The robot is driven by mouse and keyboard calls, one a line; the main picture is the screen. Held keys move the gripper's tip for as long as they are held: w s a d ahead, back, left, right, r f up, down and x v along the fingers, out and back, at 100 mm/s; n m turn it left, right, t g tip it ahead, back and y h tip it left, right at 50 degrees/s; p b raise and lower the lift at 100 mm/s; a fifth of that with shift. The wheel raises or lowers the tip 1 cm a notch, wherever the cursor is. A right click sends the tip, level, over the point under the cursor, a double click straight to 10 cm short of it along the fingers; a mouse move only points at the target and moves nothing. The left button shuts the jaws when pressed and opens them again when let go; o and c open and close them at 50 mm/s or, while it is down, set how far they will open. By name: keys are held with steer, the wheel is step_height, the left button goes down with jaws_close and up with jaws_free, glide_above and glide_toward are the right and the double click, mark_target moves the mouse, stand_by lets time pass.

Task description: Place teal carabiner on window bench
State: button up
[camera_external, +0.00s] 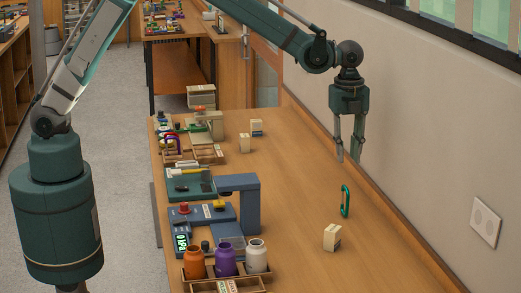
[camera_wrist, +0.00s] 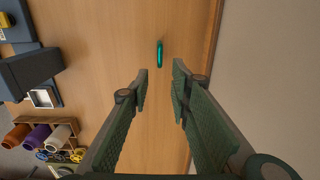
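The teal carabiner (camera_external: 345,201) is on the wooden bench (camera_external: 290,185) near the wall side, beside a small cream box. It appears as a loop in the external view and as a narrow teal strip in the wrist view (camera_wrist: 159,54). My gripper (camera_external: 348,156) points down above the bench, empty and apart from the carabiner. Its two fingers are spread in the wrist view (camera_wrist: 160,72), with the carabiner just beyond the gap between the tips. A window shows above the wall at upper right; I cannot tell which surface is named the window bench.
The small cream box (camera_external: 332,237) stands near the carabiner. Orange, purple and white jars (camera_external: 225,262) stand in a rack at the front. A blue machine (camera_external: 238,197) and trays line the bench's left side. The wall (camera_external: 430,130) rises along the right edge. The bench middle is clear.

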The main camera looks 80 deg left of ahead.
steer(key=shift+r, duration=0.1)
steer(key=s+a+r+n+t, duration=0.2)
steer(key=s+a+r+n, duration=0.25)
steer(key=s+r, duration=0.6)
steer(key=s+a+r+n+t, duration=0.1)
steer(key=s+a+r+n, duration=0.35)
steer(key=s+r, duration=0.55)
steer(key=s+a+f+n+t, duration=0.1)
steer(key=s+a+n, duration=0.1)
steer(key=s, duration=0.7)
steer(key=s+a+f+n+t, duration=0.1)
steer(key=s+n, duration=0.3)
steer(key=s, duration=0.5)
steer(key=s+a+f+n+t, duration=0.1)
steer(key=s+a+n, duration=0.2)
steer(key=s, duration=0.6)
steer(key=shift+s+a+t, duration=0.2)
steer(key=shift+a+t, duration=0.2)
steer(key=shift+a, duration=0.1)
steer(key=shift+f, duration=0.1)
stand_by(1.5)
